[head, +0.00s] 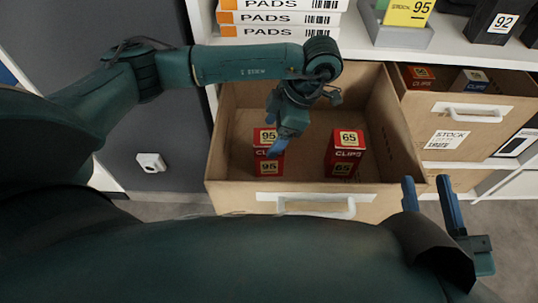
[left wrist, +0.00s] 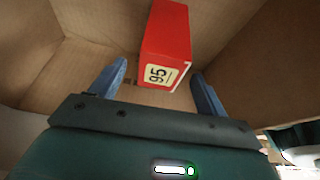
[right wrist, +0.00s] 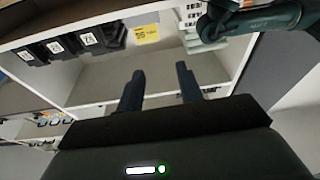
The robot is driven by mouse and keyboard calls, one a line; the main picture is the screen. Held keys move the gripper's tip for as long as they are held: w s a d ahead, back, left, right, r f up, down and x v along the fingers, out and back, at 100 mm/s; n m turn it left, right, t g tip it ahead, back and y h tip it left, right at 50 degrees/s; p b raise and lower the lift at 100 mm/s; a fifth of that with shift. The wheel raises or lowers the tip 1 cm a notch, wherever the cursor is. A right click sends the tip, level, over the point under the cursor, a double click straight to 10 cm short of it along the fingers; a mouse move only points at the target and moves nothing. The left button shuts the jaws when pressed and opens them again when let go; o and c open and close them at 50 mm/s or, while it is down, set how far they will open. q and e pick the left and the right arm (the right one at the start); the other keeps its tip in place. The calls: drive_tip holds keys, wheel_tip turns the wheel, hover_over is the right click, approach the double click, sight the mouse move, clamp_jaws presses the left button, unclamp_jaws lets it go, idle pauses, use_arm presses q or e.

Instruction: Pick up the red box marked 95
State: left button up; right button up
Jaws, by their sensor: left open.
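The red box marked 95 (head: 268,165) stands on the left side inside an open drawer (head: 228,196). It also shows in the left wrist view (left wrist: 167,35), ahead of and between the fingers. My left gripper (head: 277,146) reaches down into the drawer beside this box. In the left wrist view its blue fingers (left wrist: 157,85) are apart, with the box's marked end near the gap. My right gripper (head: 433,194) is outside the drawer at the right, its two fingers apart and empty. In the right wrist view the fingers (right wrist: 160,85) point toward the shelf.
A second red box marked 65 (head: 344,153) stands to the right in the same drawer. Another drawer (head: 455,120) with boxes is at the right. PADS packs (head: 280,18) lie on the shelf above.

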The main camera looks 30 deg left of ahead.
sight(272, 136)
use_arm(q)
drive_tip(key=b+x, duration=0.1)
drive_tip(key=x, duration=0.2)
drive_tip(key=shift+d+f, duration=0.1)
drive_tip(key=shift+f, duration=0.25)
drive_tip(key=c, duration=1.2)
use_arm(e)
drive_tip(key=shift+w+d+r+n+t+y, duration=0.15)
drive_tip(key=shift+r+n+y, duration=0.1)
drive_tip(key=shift+r, duration=0.15)
drive_tip(key=shift+w+a+r+n+t+y, duration=0.1)
drive_tip(key=shift+w+r+n+t+y, duration=0.1)
drive_tip(key=shift+r+n, duration=0.15)
drive_tip(key=shift+w+d+r+n+t+y, duration=0.15)
drive_tip(key=shift+r+n+y, duration=0.1)
drive_tip(key=shift+r, duration=0.2)
